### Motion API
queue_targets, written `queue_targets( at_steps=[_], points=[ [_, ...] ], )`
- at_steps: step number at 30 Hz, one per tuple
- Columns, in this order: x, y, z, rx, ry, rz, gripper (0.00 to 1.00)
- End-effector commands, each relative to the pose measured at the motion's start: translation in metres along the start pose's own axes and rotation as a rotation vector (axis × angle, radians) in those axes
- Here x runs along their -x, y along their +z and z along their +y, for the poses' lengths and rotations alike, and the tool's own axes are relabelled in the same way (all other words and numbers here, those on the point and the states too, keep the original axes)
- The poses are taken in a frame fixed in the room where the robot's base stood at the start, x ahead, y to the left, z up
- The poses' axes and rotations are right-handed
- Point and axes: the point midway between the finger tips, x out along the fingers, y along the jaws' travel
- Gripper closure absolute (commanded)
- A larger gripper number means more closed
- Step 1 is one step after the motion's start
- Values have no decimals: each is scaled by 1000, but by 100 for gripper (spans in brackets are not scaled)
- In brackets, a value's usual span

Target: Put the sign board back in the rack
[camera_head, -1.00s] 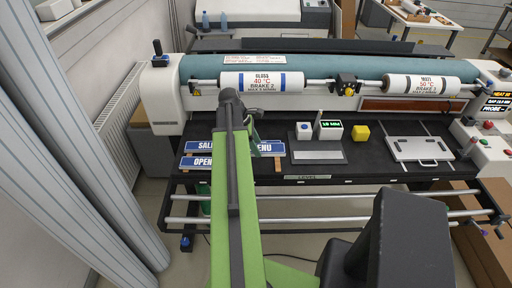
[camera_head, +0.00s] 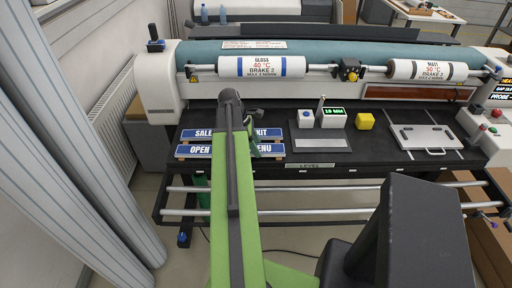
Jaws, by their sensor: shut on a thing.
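My green arm hides the middle of both boards. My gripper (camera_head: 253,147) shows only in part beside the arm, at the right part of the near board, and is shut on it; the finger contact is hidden. No rack can be told apart clearly; small wooden pieces show at the near board's ends.
The laminator rollers (camera_head: 262,67) run behind.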

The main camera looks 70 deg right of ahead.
Motion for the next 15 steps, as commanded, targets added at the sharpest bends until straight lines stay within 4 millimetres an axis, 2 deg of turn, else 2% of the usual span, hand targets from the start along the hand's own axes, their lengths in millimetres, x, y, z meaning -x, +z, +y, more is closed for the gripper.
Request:
queue_targets(
  at_steps=[10, 11, 15],
  points=[
    [1, 1, 0, 0, 0, 0, 96],
    [1, 1, 0, 0, 0, 0, 42],
    [1, 1, 0, 0, 0, 0, 23]
  ],
)
